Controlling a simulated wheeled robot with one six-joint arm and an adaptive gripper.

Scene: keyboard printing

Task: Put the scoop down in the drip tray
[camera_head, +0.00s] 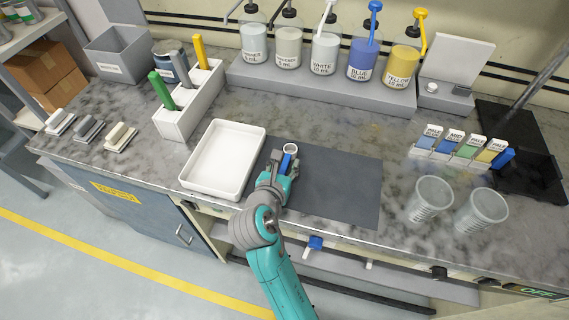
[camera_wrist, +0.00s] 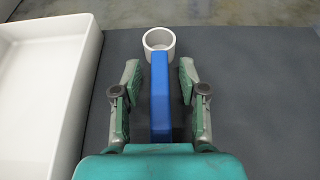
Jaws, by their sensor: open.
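The scoop (camera_wrist: 160,90) has a blue handle and a round whitish cup. In the wrist view it lies between the spread fingers of my gripper (camera_wrist: 158,80), with a gap on each side of the handle. In the head view the scoop (camera_head: 290,149) is over the dark mat, just right of the white tray, with its cup pointing to the back. My gripper (camera_head: 277,172) is open around the handle. The white rectangular tray (camera_head: 247,164), likely the drip tray, is empty; its right wall (camera_wrist: 85,75) shows at the left in the wrist view.
The dark mat (camera_head: 345,190) is bare to the right. Two clear cups (camera_head: 430,199) stand farther right. A white holder (camera_head: 187,118) with coloured-handled tools is left of the tray. Several pump bottles (camera_head: 323,52) line the back. The counter's front edge is close to my arm.

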